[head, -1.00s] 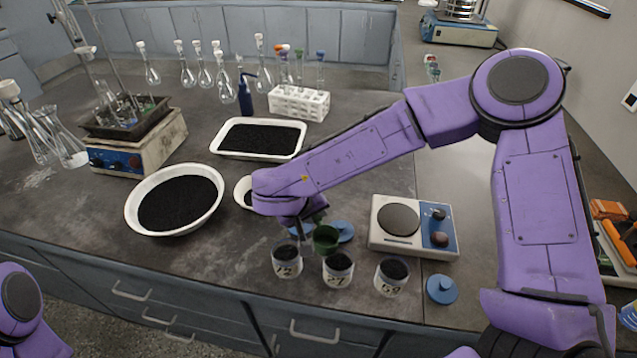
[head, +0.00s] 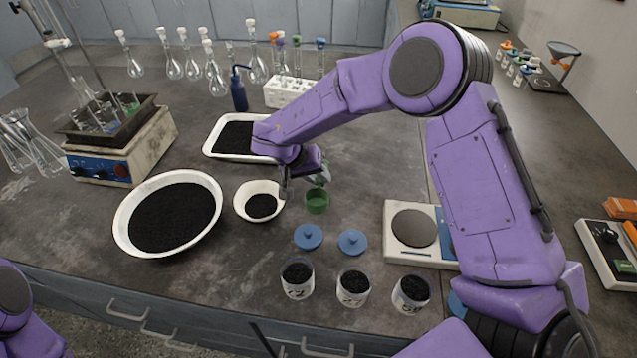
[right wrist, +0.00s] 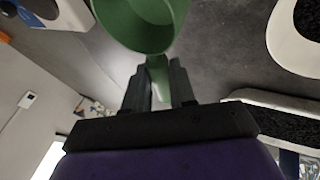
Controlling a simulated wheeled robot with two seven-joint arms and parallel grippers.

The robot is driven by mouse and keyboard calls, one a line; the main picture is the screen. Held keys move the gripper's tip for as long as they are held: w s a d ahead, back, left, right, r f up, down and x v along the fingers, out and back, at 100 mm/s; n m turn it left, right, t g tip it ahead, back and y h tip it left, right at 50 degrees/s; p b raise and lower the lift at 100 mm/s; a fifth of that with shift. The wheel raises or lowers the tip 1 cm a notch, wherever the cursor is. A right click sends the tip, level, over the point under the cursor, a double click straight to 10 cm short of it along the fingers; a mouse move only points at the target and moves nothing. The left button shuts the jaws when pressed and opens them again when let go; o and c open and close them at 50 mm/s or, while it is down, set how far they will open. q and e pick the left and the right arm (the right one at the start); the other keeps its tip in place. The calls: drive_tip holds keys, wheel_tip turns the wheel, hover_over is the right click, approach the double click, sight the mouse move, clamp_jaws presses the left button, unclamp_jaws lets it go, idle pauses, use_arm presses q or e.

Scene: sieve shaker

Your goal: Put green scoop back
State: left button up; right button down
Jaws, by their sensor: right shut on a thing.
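The green scoop (head: 317,201) is a small round cup with a short handle. My right gripper (head: 302,187) is shut on its handle and holds it just right of the small white bowl. In the right wrist view, the scoop (right wrist: 143,22) extends beyond the fingers (right wrist: 159,85), which clasp its green handle. Whether the scoop touches the bench cannot be told. The small white bowl (head: 241,207) holds black granules. My left gripper is not in view; only a purple part of my left arm shows at the lower left.
Three jars of black granules (head: 297,287) stand along the front edge. Two blue lids (head: 308,237) lie behind them. A scale (head: 390,213) is to the right, a large white bowl (head: 122,226) to the left. A white tray (head: 212,143) and test-tube rack (head: 275,92) are behind.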

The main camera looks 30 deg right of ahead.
drive_tip(key=w+f, duration=0.1)
drive_tip(key=w+d+f, duration=0.1)
drive_tip(key=w+f, duration=0.1)
drive_tip(key=shift+f, duration=0.2)
drive_tip(key=shift+w+d+f, duration=0.1)
drive_tip(key=shift+d+f, duration=0.1)
drive_tip(key=shift+f, duration=0.05)
wheel_tip(320, 180, down, 3)
drive_tip(key=shift+d+f+p, duration=0.1)
drive_tip(key=shift+d+p, duration=0.05)
drive_tip(key=shift+p, duration=0.2)
drive_tip(key=shift+f, duration=0.1)
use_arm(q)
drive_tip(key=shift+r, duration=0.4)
use_arm(e)
drive_tip(key=c, duration=1.2)
unclamp_jaws()
use_arm(q)
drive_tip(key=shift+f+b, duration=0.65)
drive_tip(key=shift+b, duration=0.05)
use_arm(e)
drive_tip(key=v, duration=1.2)
